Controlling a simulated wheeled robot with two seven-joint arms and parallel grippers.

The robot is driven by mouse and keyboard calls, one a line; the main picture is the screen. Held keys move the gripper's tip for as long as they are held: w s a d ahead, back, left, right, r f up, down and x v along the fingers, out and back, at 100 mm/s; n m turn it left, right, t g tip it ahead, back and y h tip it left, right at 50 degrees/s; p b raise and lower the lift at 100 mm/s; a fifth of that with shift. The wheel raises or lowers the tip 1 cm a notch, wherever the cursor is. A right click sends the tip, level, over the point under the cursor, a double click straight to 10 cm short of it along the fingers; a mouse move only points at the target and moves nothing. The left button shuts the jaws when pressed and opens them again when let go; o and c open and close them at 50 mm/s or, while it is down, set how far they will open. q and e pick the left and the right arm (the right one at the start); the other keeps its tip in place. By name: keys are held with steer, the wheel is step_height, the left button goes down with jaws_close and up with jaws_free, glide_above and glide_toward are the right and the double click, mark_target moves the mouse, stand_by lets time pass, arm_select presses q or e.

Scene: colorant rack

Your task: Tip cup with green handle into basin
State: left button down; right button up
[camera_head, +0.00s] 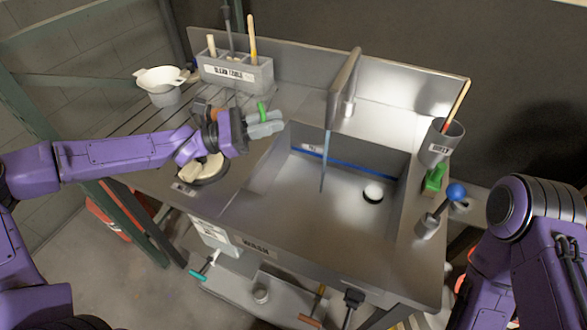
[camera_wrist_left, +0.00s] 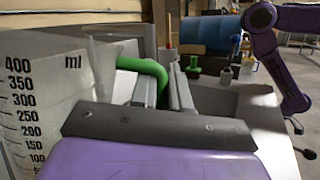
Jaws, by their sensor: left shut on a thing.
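My left gripper (camera_head: 268,127) is over the counter by the far left corner of the basin (camera_head: 300,205). It is shut on the green handle (camera_head: 262,111) of the cup. In the left wrist view the cup (camera_wrist_left: 45,95) is a pale see-through measuring cup with black ml marks, close at the left and about upright. Its green handle (camera_wrist_left: 150,72) curves down between the fingers. In the head view I cannot clearly make out the cup's body. I cannot tell what is inside it. My right arm shows at the right, but its gripper does not.
A tap (camera_head: 345,85) stands at the basin's back, with a thin stream below it. A white round piece (camera_head: 373,192) lies in the basin. A grey tool caddy (camera_head: 235,76) and a white bowl (camera_head: 160,78) stand at the back left. A brush holder (camera_head: 441,142) stands right.

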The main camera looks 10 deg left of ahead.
arm_select(q)
steer(key=f+m+y+p, duration=0.1)
steer(key=d+f+m+g+y+p, duration=0.1)
steer(key=f+m+p, duration=0.1)
steer(key=s+f+m+y+p, duration=0.1)
steer(key=f, duration=0.1)
steer(key=shift+d+f+m+g+y, duration=0.25)
steer(key=shift+d+m+g+y, duration=0.05)
steer(key=shift+y, duration=0.1)
steer(key=f, duration=0.2)
steer(key=f+m+y, duration=0.1)
steer(key=shift+w+a, duration=0.2)
steer(key=shift+a, duration=0.1)
stand_by(0.9)
steer(key=shift+w+a+f+m+y+p, duration=0.15)
steer(key=shift+a+f+m+y+p, duration=0.1)
steer(key=shift+f+m+y+p, duration=0.3)
stand_by(0.4)
steer(key=shift+w+a+m+y+p, duration=0.15)
steer(key=shift+a+m+y+p, duration=0.25)
steer(key=shift+y+p, duration=0.3)
stand_by(0.5)
steer(key=shift+d+f+m+y+b, duration=0.35)
steer(key=shift+f+m+y, duration=0.1)
steer(key=shift+f+y, duration=0.15)
stand_by(0.4)
steer(key=shift+a+r+m+t+y+p, duration=0.2)
steer(key=shift+a+m+t+y+p, duration=0.15)
steer(key=shift+m+y, duration=0.2)
stand_by(0.6)
